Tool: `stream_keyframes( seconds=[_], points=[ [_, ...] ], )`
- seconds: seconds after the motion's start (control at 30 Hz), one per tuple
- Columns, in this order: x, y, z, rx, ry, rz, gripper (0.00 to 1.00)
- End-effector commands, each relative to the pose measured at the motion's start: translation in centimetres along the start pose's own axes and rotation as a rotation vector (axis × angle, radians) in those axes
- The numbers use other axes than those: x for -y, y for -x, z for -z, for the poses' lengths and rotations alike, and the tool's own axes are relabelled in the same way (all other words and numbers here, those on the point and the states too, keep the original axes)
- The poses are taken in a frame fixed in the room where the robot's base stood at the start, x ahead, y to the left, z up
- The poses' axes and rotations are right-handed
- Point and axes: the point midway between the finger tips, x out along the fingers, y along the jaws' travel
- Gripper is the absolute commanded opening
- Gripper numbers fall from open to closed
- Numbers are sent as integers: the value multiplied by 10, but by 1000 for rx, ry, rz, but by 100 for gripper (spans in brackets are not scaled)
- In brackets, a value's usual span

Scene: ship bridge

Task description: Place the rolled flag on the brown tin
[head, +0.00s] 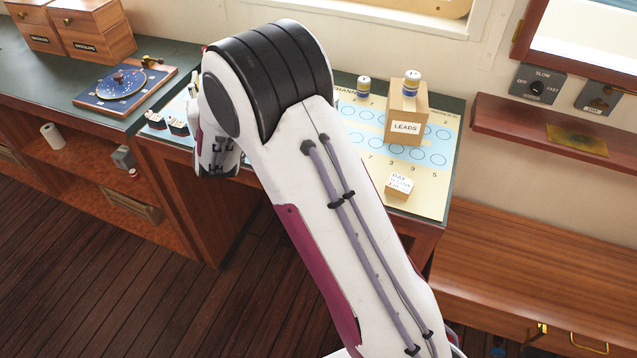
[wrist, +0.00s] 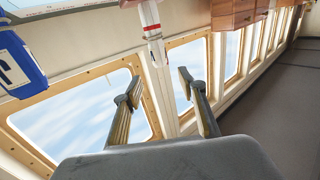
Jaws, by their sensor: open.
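My gripper (wrist: 158,90) is open and empty in the wrist view, its two fingers apart against the windows. In the head view my own arm hides its fingers. A tan-brown container labelled LEADS (head: 404,127), which may be the brown tin, stands upright on the chart. A small white cylinder with blue and yellow bands (head: 411,84) stands on its top. A similar banded cylinder (head: 363,87) stands behind it to the left. I cannot tell which thing is the rolled flag. A white piece with a red band (wrist: 151,28) shows beyond the fingers in the wrist view.
A small labelled tan block (head: 398,186) lies on the pale chart (head: 440,185). Small red, black and white pieces (head: 178,128) stand at the chart's left. A blue dial board (head: 126,82) is farther left. A blue item with a white mark (wrist: 18,66) is at the wrist view's left.

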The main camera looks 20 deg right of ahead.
Motion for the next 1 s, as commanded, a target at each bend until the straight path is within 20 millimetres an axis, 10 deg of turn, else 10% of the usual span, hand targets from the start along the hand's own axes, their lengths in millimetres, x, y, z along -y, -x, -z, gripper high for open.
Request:
stream_keyframes(
  seconds=[0.47,1.0],
  points=[
    [-7,30,42,145,-41,92,41],
    [-29,116,79,386,-50,206,41]
  ],
)
